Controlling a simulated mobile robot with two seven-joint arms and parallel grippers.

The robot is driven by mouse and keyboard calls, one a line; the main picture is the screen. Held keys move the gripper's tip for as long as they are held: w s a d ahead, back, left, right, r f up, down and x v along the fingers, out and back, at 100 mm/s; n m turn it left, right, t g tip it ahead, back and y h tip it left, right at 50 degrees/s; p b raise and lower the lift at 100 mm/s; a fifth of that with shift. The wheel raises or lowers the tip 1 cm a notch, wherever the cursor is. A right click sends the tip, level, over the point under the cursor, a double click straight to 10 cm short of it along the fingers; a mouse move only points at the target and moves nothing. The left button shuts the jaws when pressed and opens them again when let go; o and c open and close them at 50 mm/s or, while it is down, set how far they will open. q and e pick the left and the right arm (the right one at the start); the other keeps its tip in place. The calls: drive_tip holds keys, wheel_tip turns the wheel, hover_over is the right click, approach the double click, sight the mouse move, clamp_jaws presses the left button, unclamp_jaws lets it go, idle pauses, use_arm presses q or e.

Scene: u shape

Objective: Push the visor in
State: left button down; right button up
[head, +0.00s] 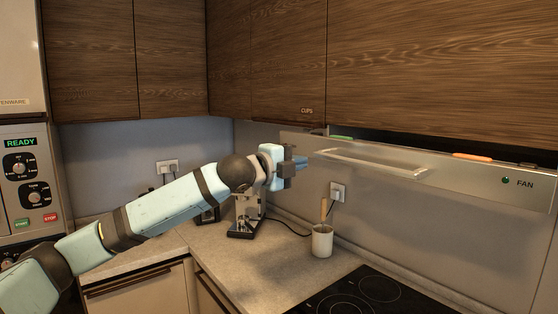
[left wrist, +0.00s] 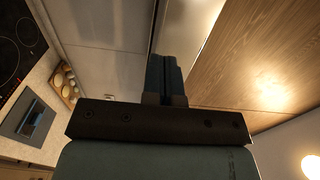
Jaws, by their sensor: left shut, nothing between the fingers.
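The visor (head: 460,178) is a long metal panel under the brown wall cabinets, with a bar handle, a green light and the word FAN. It stands out from below the cabinets, with a dark gap behind its top edge. My left gripper (head: 303,163) is at the visor's left end, with its fingers shut and empty. Whether the fingers touch the visor I cannot tell. The shut fingers (left wrist: 165,70) also show in the left wrist view, below a pale metal strip that looks like the visor (left wrist: 190,25). My right gripper is out of view.
An orange object (head: 472,157) and a green object (head: 340,138) lie along the visor's top edge. Below are a black hob (head: 350,295), a white utensil pot (head: 322,241) and a coffee machine (head: 246,215). Brown cabinets (head: 430,70) hang above.

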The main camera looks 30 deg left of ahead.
use_arm(q)
drive_tip(key=x, duration=0.3)
drive_tip(key=shift+w+d+p, duration=0.15)
drive_tip(key=shift+w+p, duration=0.2)
drive_tip(key=shift+d, duration=0.1)
